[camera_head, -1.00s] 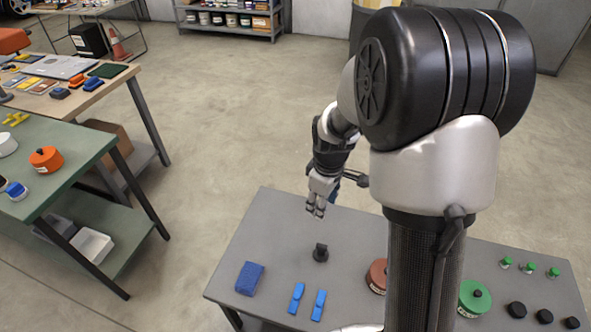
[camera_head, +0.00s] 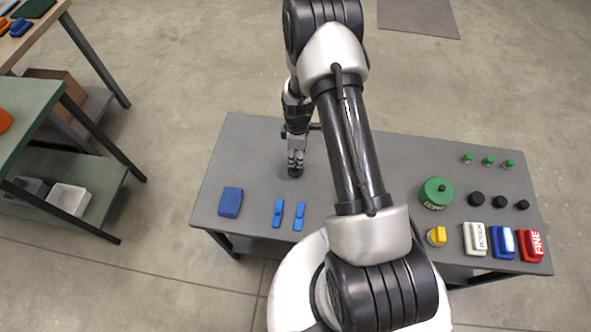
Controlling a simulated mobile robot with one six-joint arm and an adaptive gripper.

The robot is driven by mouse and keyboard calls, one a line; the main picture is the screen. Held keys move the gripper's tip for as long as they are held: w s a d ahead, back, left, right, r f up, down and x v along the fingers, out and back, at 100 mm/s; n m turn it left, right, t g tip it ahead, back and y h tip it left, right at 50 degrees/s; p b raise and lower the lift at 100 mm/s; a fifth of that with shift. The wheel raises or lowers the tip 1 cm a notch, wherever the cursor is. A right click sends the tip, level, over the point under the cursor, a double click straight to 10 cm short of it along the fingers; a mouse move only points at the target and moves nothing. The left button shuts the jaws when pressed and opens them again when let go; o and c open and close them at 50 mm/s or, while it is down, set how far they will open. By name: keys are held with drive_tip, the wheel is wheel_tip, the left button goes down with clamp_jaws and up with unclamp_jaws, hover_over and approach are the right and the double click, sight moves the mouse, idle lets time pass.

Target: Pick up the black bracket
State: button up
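The black bracket (camera_head: 295,172) is a small dark piece on the grey table, left of the middle, near the far side. My gripper (camera_head: 296,163) points down right at it, with the fingertips over or around its upper part. The fingers cover much of the bracket. I cannot tell if they touch it, or whether they are open or shut.
On the grey table (camera_head: 255,150), a blue block (camera_head: 230,202) and two blue clips (camera_head: 278,213) (camera_head: 299,216) lie nearer. Right of my arm are a green round container (camera_head: 436,193), black discs (camera_head: 499,202), green-capped bottles (camera_head: 488,160), a yellow knob (camera_head: 437,236) and coloured boxes (camera_head: 503,242).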

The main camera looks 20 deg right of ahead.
drive_tip(key=f, duration=0.2)
drive_tip(key=f+b, duration=0.1)
drive_tip(key=f, duration=0.2)
drive_tip(key=f+b, duration=0.1)
drive_tip(key=f, duration=0.2)
drive_tip(key=shift+w+a, duration=0.2)
drive_tip(key=shift+a, duration=0.05)
drive_tip(key=shift+c, duration=0.5)
clamp_jaws()
